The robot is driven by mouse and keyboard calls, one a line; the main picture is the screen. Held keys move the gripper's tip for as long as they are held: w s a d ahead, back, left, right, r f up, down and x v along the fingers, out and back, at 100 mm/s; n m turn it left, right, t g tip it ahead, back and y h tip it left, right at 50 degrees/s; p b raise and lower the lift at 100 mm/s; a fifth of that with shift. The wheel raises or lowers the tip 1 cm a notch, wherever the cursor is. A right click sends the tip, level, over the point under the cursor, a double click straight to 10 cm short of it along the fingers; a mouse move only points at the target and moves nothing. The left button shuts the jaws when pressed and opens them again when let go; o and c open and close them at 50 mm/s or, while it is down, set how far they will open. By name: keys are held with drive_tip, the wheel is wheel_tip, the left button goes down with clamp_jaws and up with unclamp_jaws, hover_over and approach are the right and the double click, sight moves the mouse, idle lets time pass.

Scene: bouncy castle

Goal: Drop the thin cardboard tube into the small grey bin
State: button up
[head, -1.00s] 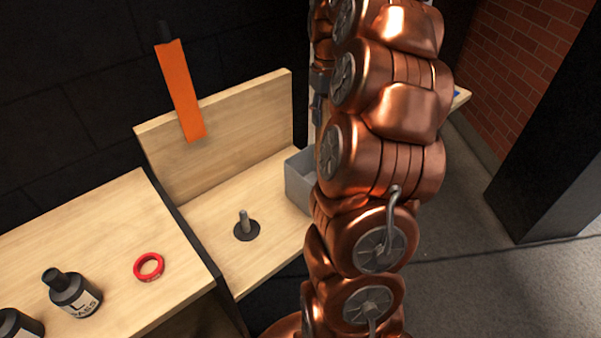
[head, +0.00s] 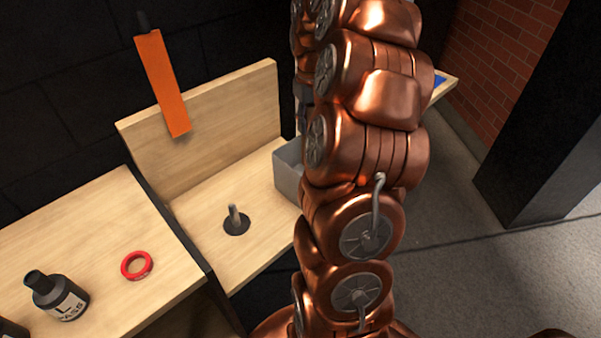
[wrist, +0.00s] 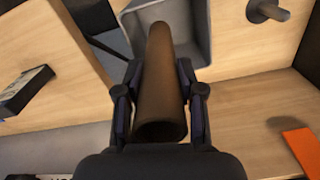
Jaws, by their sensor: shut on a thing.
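The thin cardboard tube (wrist: 160,100), plain brown, is between the fingers of my gripper (wrist: 159,76) in the wrist view. My gripper is shut on it, and the tube's far end points up the picture. The small grey bin (wrist: 194,28) is beyond the fingers, and the tube's far end overlaps its opening in this view. I cannot tell the height between them. In the head view the grey bin (head: 287,182) stands on the wooden bench, partly hidden by my arm. The tube and fingers cannot be made out there.
A peg on a round black base (head: 236,220) stands on the bench left of the bin. An orange strip (head: 164,85) hangs at the wooden back panel. A red ring (head: 137,265) and a dark bottle (head: 57,295) are on the nearer left table. Open floor lies right.

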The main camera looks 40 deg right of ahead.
drive_tip(key=o, duration=1.1)
drive_tip(key=shift+r, duration=0.15)
wheel_tip(320, 180, up, 12)
drive_tip(key=shift+f, duration=0.1)
idle(0.5)
